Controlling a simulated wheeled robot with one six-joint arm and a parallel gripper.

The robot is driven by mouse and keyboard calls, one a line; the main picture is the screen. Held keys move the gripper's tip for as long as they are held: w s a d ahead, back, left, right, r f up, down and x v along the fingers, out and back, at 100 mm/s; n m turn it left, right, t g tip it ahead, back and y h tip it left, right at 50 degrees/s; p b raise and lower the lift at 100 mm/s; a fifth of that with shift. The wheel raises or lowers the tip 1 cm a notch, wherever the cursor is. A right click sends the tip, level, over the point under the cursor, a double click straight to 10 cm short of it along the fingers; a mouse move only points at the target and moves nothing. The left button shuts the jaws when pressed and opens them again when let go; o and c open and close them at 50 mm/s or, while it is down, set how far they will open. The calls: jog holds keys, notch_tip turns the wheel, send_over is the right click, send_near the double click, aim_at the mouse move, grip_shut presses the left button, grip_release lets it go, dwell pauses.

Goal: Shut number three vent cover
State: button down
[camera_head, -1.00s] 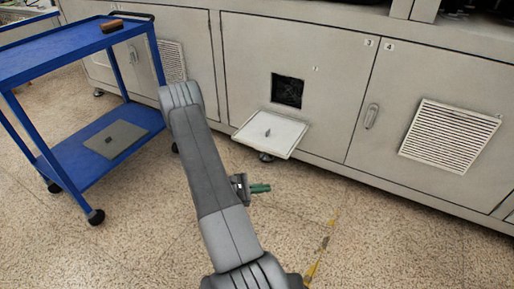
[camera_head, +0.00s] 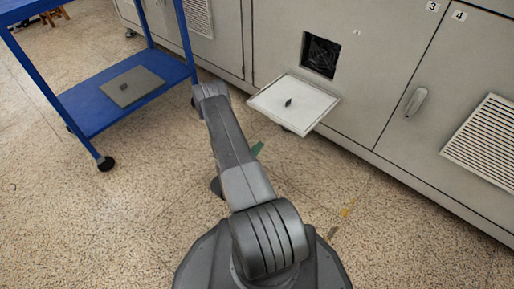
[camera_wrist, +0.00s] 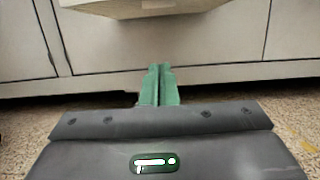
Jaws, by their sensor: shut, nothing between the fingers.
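The number three vent cover (camera_head: 294,102) is a pale square flap with a small dark knob. It hangs folded down and out below a dark square vent opening (camera_head: 320,55) on the cabinet door marked 3. My gripper (camera_head: 257,149) has green fingers, mostly hidden behind my arm in the head view. In the wrist view the green fingers (camera_wrist: 159,84) are together and empty, pointing at the cabinet's lower front. The cover's underside (camera_wrist: 150,6) shows at the top of that view, above the fingers and apart from them.
A blue cart (camera_head: 96,112) with a grey plate (camera_head: 132,86) on its lower shelf stands at the left. The door marked 4 (camera_head: 440,65) has a handle and a louvred vent (camera_head: 494,140). The floor before the cabinet is clear.

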jog(key=w+d+r+b, duration=0.3)
jog(key=w+d+r, duration=0.1)
jog(key=w+r, duration=0.1)
jog(key=shift+w+r, duration=0.25)
jog(key=shift+w, duration=0.15)
jog(key=shift+d, duration=0.1)
dwell(0.3)
